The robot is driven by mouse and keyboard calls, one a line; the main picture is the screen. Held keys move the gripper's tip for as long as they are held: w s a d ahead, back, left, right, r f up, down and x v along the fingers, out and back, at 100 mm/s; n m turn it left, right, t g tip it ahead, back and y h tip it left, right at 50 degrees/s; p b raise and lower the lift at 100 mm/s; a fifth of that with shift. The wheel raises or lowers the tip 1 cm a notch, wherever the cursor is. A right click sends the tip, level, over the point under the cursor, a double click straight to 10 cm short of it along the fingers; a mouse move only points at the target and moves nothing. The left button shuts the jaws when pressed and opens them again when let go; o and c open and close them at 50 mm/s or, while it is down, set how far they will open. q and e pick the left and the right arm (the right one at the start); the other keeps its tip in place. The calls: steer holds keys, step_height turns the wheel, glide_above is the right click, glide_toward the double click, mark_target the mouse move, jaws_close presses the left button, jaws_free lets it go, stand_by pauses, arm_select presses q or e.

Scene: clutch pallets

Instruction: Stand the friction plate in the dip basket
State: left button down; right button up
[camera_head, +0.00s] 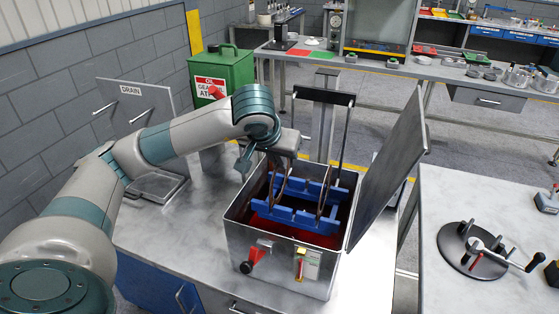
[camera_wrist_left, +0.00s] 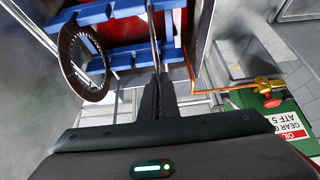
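The blue dip basket (camera_head: 288,217) sits inside an open metal tank (camera_head: 285,265) with red fluid in it. My left gripper (camera_head: 283,155) is above the left part of the basket, pointing down. Its fingers (camera_wrist_left: 158,97) are close together on a thin friction plate (camera_wrist_left: 154,38), seen edge-on in the wrist view. In the head view this plate (camera_head: 279,185) hangs upright below the gripper, its lower part at the basket's blue rails; I cannot tell whether it touches them. Another toothed ring plate (camera_head: 323,191) stands upright in the basket; it also shows in the wrist view (camera_wrist_left: 70,65). My right gripper is out of view.
The tank's raised lid (camera_head: 388,180) stands at its right, and a black handle frame (camera_head: 323,97) rises behind the basket. A green oil can (camera_head: 222,72) and a drain tray (camera_head: 160,186) are at the left. A round clamp fixture (camera_head: 475,250) stands on the right bench.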

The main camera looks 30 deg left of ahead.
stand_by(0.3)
arm_select(q)
steer(key=c, duration=1.9)
jaws_free()
steer(key=shift+c, duration=0.2)
steer(key=shift+r+p, duration=1.85)
steer(key=shift+r, duration=2.1)
steer(key=shift+s, duration=0.1)
